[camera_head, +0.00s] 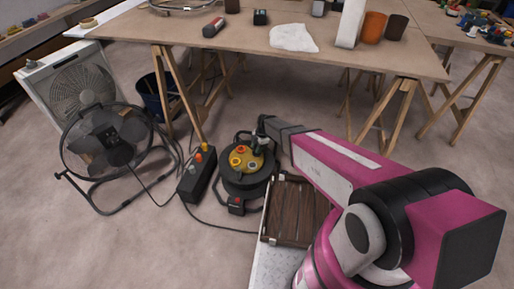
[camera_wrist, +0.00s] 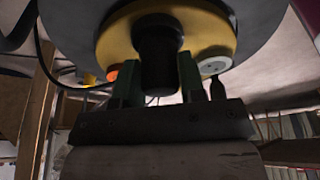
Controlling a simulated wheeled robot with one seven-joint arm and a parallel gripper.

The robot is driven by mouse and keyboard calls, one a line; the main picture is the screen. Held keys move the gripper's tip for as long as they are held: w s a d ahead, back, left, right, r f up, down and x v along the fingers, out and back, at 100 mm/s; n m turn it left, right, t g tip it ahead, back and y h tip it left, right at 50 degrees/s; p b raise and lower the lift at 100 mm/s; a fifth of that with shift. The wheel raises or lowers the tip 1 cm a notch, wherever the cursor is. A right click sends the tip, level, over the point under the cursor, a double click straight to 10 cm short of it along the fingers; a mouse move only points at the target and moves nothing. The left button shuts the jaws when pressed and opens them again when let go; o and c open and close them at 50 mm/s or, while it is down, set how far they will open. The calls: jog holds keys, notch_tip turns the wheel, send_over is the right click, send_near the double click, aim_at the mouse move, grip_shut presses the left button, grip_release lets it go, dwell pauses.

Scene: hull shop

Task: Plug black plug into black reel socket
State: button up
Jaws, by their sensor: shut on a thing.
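The black cable reel (camera_head: 247,184) stands on the floor at the centre of the head view, with a round yellow face (camera_head: 245,163) carrying several coloured sockets. In the wrist view the yellow face (camera_wrist: 205,28) fills the top, with an orange socket (camera_wrist: 112,73) at left and a pale socket (camera_wrist: 214,64) at right. My gripper (camera_wrist: 158,82) has its two green fingers shut on the black plug (camera_wrist: 159,55). The plug is at the yellow face, between those two sockets. It hides whatever socket is behind it, so I cannot tell whether it is inserted.
A black box (camera_head: 196,178) with orange knobs stands left of the reel, and a black fan (camera_head: 105,145) is farther left. A wooden slatted crate (camera_head: 293,210) is at right. A trestle table (camera_head: 265,45) stands behind. Cables lie on the floor around the reel.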

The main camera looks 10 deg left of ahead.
jog(key=shift+f, duration=0.3)
jog(key=o, duration=1)
jog(key=shift+c, duration=0.2)
jog(key=shift+r, duration=0.1)
jog(key=v, duration=1)
jog(key=shift+r, duration=0.3)
jog(key=shift+d, duration=0.1)
